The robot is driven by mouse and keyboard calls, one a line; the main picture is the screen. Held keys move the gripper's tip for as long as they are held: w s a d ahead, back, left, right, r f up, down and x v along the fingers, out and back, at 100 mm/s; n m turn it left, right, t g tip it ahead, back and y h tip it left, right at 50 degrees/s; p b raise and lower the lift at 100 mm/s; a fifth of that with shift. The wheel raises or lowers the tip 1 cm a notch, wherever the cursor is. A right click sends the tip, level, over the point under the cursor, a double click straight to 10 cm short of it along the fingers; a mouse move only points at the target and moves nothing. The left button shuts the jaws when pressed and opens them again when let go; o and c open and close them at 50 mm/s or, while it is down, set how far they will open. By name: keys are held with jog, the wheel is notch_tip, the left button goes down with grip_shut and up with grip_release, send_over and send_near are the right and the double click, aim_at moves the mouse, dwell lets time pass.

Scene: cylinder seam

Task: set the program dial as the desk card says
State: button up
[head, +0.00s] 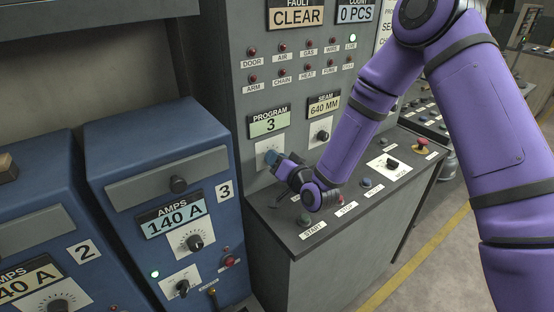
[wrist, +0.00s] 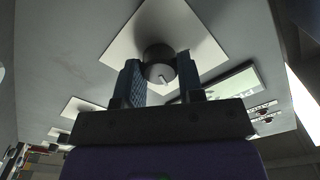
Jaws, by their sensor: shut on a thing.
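The program dial (wrist: 158,55) is a dark round knob on a pale square plate, seen in the wrist view between my two fingers. My gripper (wrist: 160,78) is shut on it, one finger on each side. In the head view my gripper (head: 271,160) is at the panel, below the program display (head: 269,122), which reads 3. The gripper hides the knob there, while part of its white plate (head: 262,147) shows. I do not see the desk card clearly in either view.
The seam dial (head: 322,135), under a display reading 640 MM, is just right of my gripper. The desk below holds start (head: 305,221) and stop buttons and a mode knob (head: 392,164). Blue amps cabinets (head: 160,140) stand at left.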

jog(key=o, duration=0.9)
jog(key=v, duration=1.1)
jog(key=shift+w, duration=0.1)
